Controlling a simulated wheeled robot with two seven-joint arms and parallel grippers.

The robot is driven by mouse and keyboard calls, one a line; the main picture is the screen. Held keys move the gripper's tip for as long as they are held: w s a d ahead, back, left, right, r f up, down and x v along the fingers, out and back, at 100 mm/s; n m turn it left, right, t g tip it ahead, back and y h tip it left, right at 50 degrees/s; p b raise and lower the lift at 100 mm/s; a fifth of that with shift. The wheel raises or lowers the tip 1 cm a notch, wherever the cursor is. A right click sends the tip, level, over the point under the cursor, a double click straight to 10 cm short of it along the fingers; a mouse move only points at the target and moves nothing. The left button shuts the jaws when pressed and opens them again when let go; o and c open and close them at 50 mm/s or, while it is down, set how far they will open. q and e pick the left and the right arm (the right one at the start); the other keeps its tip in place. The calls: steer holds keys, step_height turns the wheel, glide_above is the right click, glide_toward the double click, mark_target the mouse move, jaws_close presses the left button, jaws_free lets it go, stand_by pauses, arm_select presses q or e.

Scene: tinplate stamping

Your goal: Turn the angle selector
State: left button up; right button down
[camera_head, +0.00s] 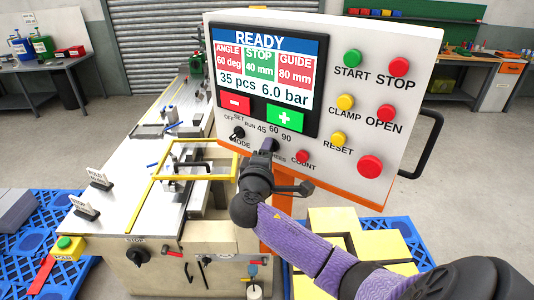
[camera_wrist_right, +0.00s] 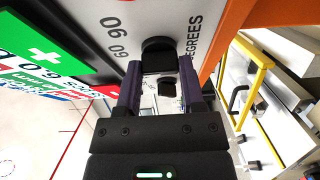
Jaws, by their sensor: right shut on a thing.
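The angle selector is a black knob (camera_wrist_right: 158,57) under the 45, 60 and 90 marks on the control panel (camera_head: 330,120). In the wrist view it sits between the two fingertips of my right gripper (camera_wrist_right: 160,78). My right gripper (camera_head: 268,150) is shut on this knob and mostly hides it in the head view. Which mark the knob points to is hard to tell. The screen (camera_head: 265,70) reads READY, with angle 60 deg, stop 40 mm and guide 80 mm. My left gripper is not in view.
A black mode knob (camera_head: 238,133) is close to the left of the selector. A red count button (camera_head: 302,157) is close to the right. Several coloured buttons fill the panel's right side. A machine table with a yellow frame (camera_head: 135,205) stands to the left.

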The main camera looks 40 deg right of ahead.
steer(key=shift+c, duration=1)
jaws_free()
steer(key=shift+a, duration=0.1)
steer(key=b+v, duration=0.1)
steer(key=v, duration=0.8)
steer(key=shift+s+a, duration=0.25)
steer(key=shift+s, duration=0.05)
